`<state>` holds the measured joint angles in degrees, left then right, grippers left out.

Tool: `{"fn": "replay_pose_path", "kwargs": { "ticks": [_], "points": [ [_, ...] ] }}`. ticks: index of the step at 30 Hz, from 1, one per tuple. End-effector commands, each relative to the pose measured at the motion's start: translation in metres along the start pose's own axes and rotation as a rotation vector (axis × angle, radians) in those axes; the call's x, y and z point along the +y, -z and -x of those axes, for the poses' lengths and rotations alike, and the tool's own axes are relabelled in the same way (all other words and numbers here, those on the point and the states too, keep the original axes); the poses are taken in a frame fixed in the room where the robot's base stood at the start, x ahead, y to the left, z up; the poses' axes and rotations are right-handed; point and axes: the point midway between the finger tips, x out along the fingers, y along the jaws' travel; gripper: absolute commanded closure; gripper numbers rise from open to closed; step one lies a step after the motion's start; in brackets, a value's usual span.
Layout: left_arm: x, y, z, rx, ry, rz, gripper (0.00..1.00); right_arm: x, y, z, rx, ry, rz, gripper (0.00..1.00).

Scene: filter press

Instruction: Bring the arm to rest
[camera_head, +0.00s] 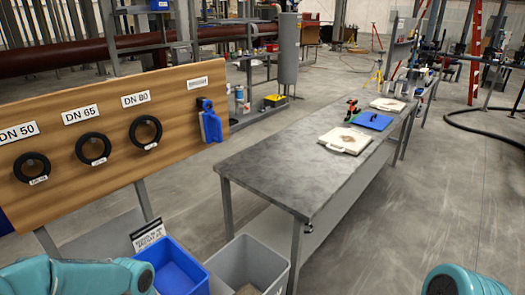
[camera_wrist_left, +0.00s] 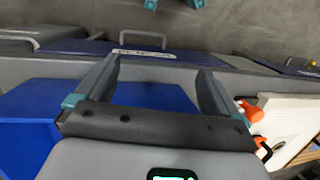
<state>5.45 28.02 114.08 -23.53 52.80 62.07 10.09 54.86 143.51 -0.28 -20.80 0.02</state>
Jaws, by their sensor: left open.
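My left arm (camera_head: 75,277) shows as teal links at the lower left of the head view, in front of the blue bin; its gripper is outside that view. In the left wrist view my left gripper (camera_wrist_left: 158,68) has its two grey fingers wide apart, with nothing held between them. A blue surface lies behind and below the fingers there. A teal link of my right arm (camera_head: 463,281) shows at the lower right of the head view; its gripper is not seen.
A board with black rings (camera_head: 93,148) stands left. A blue bin (camera_head: 205,287) and grey bin (camera_head: 222,262) stand below it. A metal table (camera_head: 285,168) carries a white plate (camera_head: 345,141) and blue item (camera_head: 372,121).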

Motion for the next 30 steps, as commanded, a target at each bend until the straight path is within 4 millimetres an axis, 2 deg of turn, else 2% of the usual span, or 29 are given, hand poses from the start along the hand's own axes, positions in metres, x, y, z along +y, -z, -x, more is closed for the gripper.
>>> {"fn": "replay_pose_path", "kwargs": {
  "ticks": [1, 5, 8, 12, 15, 17, 22, 30],
  "points": [
    [-0.001, -0.009, -0.018, -0.037, 0.016, -0.01, 0.04, 0.0, 0.0, 0.0, 0.0, 0.0, 0.0, 0.57],
    [0.0, -0.037, -0.063, -0.132, 0.026, -0.057, 0.04, 0.0, 0.0, 0.0, 0.0, 0.0, 0.0, 0.57],
    [0.001, -0.069, -0.105, -0.216, 0.001, -0.123, 0.04, 0.0, 0.0, 0.0, 0.0, 0.0, 0.0, 0.57],
    [-0.001, -0.134, -0.173, -0.31, -0.126, -0.283, 0.04, 0.0, 0.0, 0.0, 0.0, 0.0, 0.0, 0.57],
    [0.003, -0.157, -0.197, -0.251, -0.244, -0.405, 0.04, 0.0, 0.0, 0.0, 0.0, 0.0, 0.0, 0.57],
    [0.008, -0.157, -0.201, -0.174, -0.303, -0.475, 0.04, 0.0, 0.0, 0.0, 0.0, 0.0, 0.0, 0.57],
    [0.029, -0.13, -0.196, 0.056, -0.399, -0.634, 0.04, 0.0, 0.0, 0.0, 0.0, 0.0, 0.0, 0.57],
    [0.034, -0.125, -0.195, 0.095, -0.408, -0.698, 0.04, 0.0, 0.0, 0.0, 0.0, 0.0, 0.0, 0.57]
  ]
}}
